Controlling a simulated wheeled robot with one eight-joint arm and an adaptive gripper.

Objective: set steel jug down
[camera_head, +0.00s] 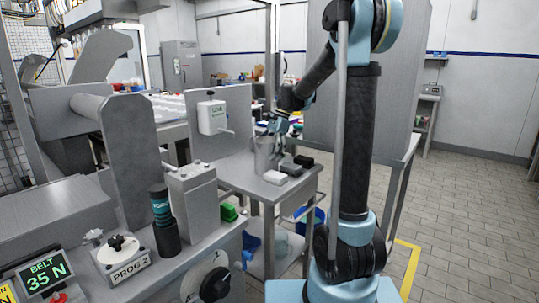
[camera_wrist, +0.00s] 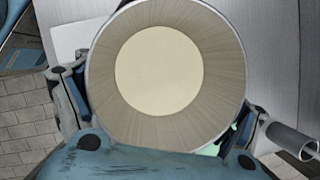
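My gripper (camera_head: 272,130) is at the jug's upper part. In the wrist view the jug (camera_wrist: 160,70) fills the middle, seen from above as a round mouth with a pale cream inside. The fingers of my gripper (camera_wrist: 160,105) lie on both sides of it and appear closed against its wall. The jug looks upright. Whether its base touches the tabletop is too small to tell.
A white dispenser (camera_head: 212,117) with a spout is on the panel behind the table. A white-topped block (camera_head: 275,177) and dark blocks (camera_head: 303,161) sit right of the jug. A grey tube (camera_wrist: 292,140) shows at the wrist view's right edge. The table's front left is clear.

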